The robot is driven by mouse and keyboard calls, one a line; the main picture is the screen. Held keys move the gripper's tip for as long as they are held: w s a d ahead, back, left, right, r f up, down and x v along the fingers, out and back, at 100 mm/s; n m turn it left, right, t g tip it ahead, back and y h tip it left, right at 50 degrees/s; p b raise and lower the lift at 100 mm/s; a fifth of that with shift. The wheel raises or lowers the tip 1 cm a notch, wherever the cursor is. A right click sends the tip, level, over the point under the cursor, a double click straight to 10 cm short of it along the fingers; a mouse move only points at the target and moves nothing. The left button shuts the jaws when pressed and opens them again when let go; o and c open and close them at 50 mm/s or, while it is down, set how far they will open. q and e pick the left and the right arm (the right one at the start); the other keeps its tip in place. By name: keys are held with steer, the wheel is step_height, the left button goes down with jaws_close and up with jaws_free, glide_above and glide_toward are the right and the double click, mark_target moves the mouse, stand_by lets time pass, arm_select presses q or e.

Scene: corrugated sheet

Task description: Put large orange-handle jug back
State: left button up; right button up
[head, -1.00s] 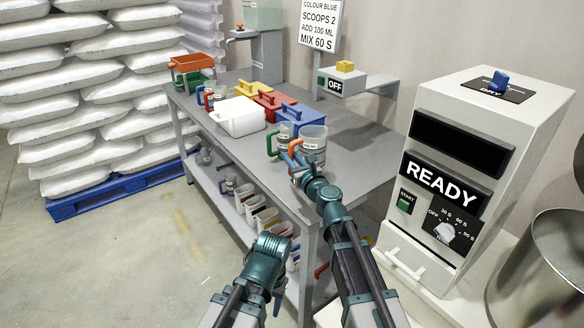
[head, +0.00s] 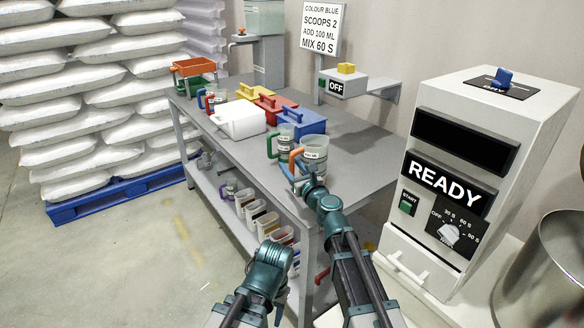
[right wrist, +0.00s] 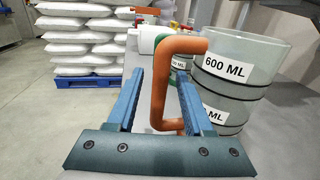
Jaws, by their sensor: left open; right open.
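The large clear jug (head: 317,152) with an orange handle stands upright near the front edge of the grey table. In the right wrist view the jug (right wrist: 255,55) has a 600 ML label, with a second, partly hidden label below. My right gripper (head: 291,170) is at its handle side. In the right wrist view, the open fingers (right wrist: 160,95) lie either side of the orange handle (right wrist: 158,85), apparently not closed on it. My left gripper (head: 279,300) is low in front of the table, away from the jug, open and empty; its fingers show poorly.
A green-handled jug (head: 273,147) stands just behind the large jug. Blue (head: 302,125), red and yellow lidded bins and a white box (head: 238,120) stand farther back. The READY machine (head: 475,160) is at right. Bare tabletop (head: 360,165) lies right of the jug.

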steer(key=shift+r, duration=0.2)
steer(key=v, duration=1.2)
